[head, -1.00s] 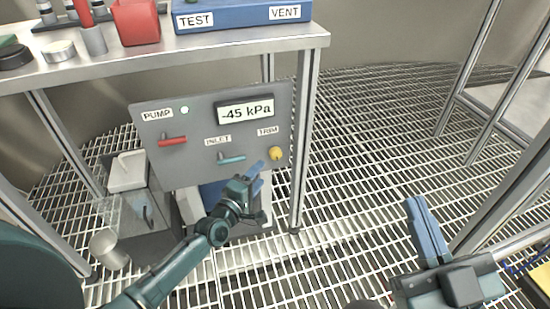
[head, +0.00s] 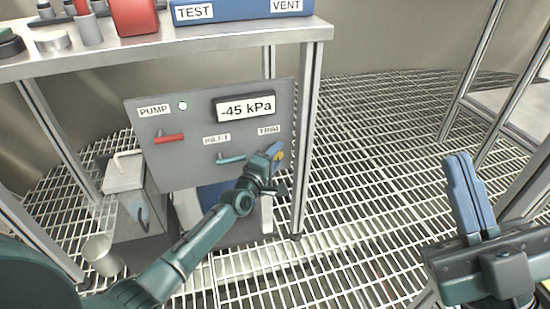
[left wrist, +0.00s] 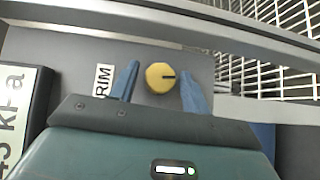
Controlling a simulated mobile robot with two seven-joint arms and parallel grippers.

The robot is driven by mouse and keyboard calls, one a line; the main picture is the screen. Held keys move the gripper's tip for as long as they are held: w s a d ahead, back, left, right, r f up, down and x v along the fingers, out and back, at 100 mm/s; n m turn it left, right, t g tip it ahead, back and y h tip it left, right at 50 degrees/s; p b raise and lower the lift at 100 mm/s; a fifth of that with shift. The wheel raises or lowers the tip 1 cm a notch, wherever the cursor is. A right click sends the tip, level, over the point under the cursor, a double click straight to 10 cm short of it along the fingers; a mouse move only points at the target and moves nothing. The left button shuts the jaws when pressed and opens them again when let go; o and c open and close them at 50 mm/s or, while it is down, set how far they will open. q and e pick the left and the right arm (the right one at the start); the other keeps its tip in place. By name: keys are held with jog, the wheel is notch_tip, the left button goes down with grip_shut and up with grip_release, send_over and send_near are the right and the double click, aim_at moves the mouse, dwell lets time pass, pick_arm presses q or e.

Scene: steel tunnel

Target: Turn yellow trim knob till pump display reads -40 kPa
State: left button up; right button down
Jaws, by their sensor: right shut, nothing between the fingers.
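The yellow trim knob (left wrist: 160,78) sits on the grey pump panel (head: 200,165), below the TRIM label. In the left wrist view its dark mark points right. My left gripper (left wrist: 160,90) is open, with one blue finger on each side of the knob and gaps visible between. In the head view the left gripper (head: 272,152) covers most of the knob. The pump display (head: 246,107) reads -45 kPa. My right gripper (head: 470,195) is shut and empty, out over the grating at the right.
The panel also has a red PUMP lever (head: 170,139), a teal INLET lever (head: 231,158) and a lit green-white lamp (head: 183,106). A steel table leg (head: 308,140) stands just right of the panel. Open grating floor (head: 370,150) lies beyond it.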

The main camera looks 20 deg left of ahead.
pick_arm(q)
jog(key=c, duration=0.8)
jog(key=shift+r+p, duration=0.1)
jog(key=shift+p, duration=0.2)
jog(key=m+g+y+p, duration=0.1)
jog(key=m+g+p, duration=0.1)
jog(key=p, duration=0.6)
pick_arm(e)
notch_tip(320, 180, down, 8)
jog(key=m+g+h, duration=0.1)
jog(key=m+h, duration=0.6)
jog(key=h, duration=0.1)
jog(key=shift+s+a+m+g, duration=0.15)
jog(key=shift+a+m+g, duration=0.05)
jog(key=shift+m+g, duration=0.1)
pick_arm(q)
jog(key=shift+a, duration=0.1)
pick_arm(e)
jog(key=shift+r, duration=0.1)
pick_arm(q)
jog(key=o, duration=1)
